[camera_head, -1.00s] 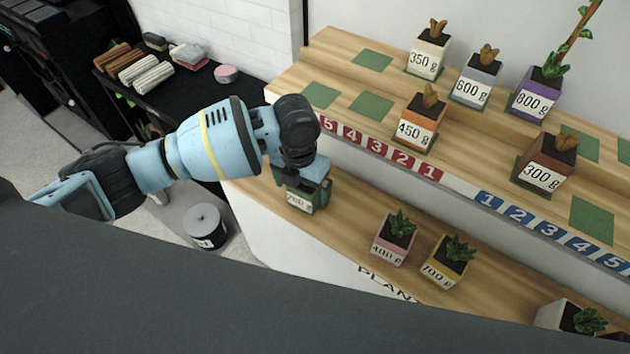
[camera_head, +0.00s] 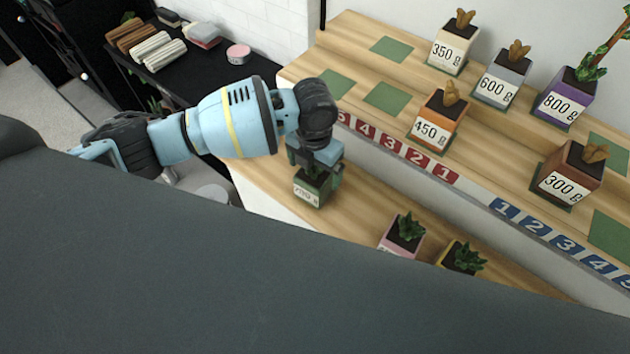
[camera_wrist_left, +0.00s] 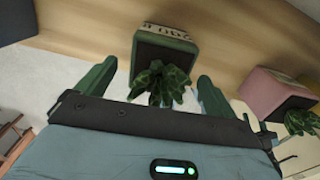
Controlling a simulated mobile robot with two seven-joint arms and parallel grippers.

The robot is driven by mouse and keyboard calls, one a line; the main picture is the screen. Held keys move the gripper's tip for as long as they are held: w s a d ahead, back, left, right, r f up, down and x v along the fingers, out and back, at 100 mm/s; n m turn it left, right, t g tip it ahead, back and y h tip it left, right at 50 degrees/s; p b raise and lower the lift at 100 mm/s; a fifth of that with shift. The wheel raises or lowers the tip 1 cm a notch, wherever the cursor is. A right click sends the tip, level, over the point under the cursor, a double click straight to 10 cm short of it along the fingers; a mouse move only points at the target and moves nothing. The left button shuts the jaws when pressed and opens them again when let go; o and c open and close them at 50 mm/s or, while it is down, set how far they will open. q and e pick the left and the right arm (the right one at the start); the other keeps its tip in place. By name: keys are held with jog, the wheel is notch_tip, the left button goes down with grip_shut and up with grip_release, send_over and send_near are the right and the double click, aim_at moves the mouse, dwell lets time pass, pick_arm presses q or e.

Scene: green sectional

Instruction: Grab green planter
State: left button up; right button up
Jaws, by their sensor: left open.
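The green planter (camera_head: 313,189) stands on the lower wooden shelf at its left end, with a white weight label on its front. In the left wrist view the green planter (camera_wrist_left: 166,47) is ahead of the fingers, and its leafy plant (camera_wrist_left: 162,85) reaches between them. My left gripper (camera_head: 318,168) is over the planter and hides its top in the head view. In the wrist view my left gripper (camera_wrist_left: 152,80) is open, its two green fingers apart on either side of the plant. My right gripper is not in view.
A pink planter (camera_head: 402,236) and a yellow planter (camera_head: 461,258) stand to the right on the same shelf. The upper shelf holds an orange planter (camera_head: 437,118), a brown planter (camera_head: 568,175) and others. Green mats (camera_head: 387,98) there are bare.

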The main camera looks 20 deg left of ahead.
aim_at(315, 173)
pick_arm(q)
notch_tip(315, 173, down, 5)
jog(key=shift+f, duration=0.1)
dwell(0.3)
jog(key=shift+w, duration=0.1)
jog(key=c, duration=1.2)
jog(key=shift+r, duration=0.25)
jog(key=shift+r, duration=0.6)
notch_tip(315, 173, up, 2)
jog(key=shift+r, duration=0.15)
jog(key=s+d, duration=0.1)
jog(key=s, duration=0.4)
jog(key=s+d+r, duration=0.1)
jog(key=s, duration=0.9)
jog(key=shift+s+d+r+p, duration=0.15)
jog(key=shift+s+d+p, duration=0.25)
